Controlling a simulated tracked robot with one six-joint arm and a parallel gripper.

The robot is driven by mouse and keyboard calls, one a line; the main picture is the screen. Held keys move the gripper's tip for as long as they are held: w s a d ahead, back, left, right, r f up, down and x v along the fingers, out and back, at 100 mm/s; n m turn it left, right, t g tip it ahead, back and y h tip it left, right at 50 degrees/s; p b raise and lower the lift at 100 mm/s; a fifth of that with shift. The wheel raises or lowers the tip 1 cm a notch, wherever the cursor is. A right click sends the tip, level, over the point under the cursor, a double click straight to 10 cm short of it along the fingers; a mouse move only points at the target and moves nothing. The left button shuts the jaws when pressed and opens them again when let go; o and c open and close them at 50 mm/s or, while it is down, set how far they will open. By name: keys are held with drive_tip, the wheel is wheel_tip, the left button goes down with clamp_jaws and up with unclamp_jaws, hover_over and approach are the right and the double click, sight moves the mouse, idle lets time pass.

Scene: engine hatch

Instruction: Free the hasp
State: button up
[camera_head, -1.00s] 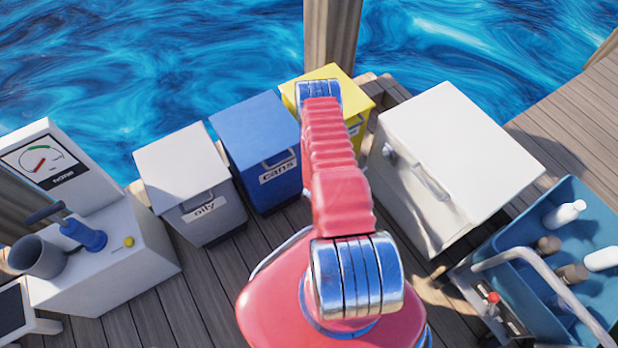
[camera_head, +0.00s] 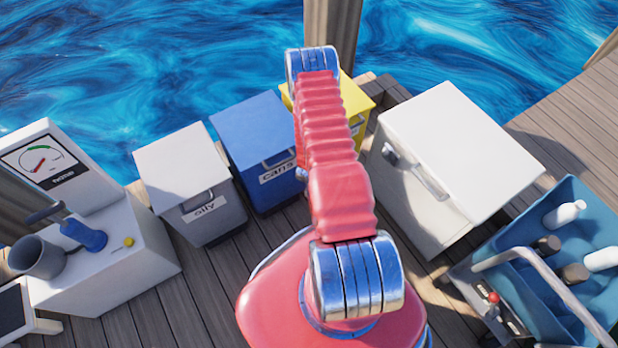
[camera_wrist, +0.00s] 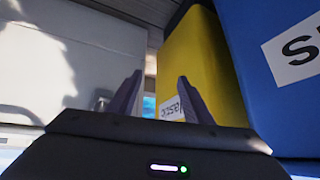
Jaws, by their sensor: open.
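No part can be named for certain as the hasp. A white box (camera_head: 455,150) at the right in the head view has a round metal fitting (camera_head: 389,153) and a pale handle (camera_head: 430,183) on its front; either could belong to a latch. In the wrist view, a large pale panel (camera_wrist: 60,70), apparently this box, fills the left, with a small grey fitting (camera_wrist: 103,98) near the left finger. My gripper (camera_wrist: 158,92) is open, with nothing between its fingers. In the head view my arm hides it.
Grey "oily" (camera_head: 185,165), blue "cans" (camera_head: 255,130) and yellow (camera_head: 355,98) bins line the dock edge before water. The yellow bin (camera_wrist: 195,65) is just ahead of my fingers in the wrist view. A blue crate of bottles (camera_head: 575,225) stands right; a gauge cabinet (camera_head: 110,265) stands left.

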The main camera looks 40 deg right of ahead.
drive_tip(key=w+a+r+n+y, duration=0.1)
drive_tip(key=a+r+n+y, duration=0.2)
drive_tip(key=a, duration=0.7)
drive_tip(key=shift+a+r+g+y, duration=0.25)
drive_tip(key=shift+r+g+y, duration=0.15)
drive_tip(key=shift+y, duration=0.7)
drive_tip(key=shift+c, duration=0.3)
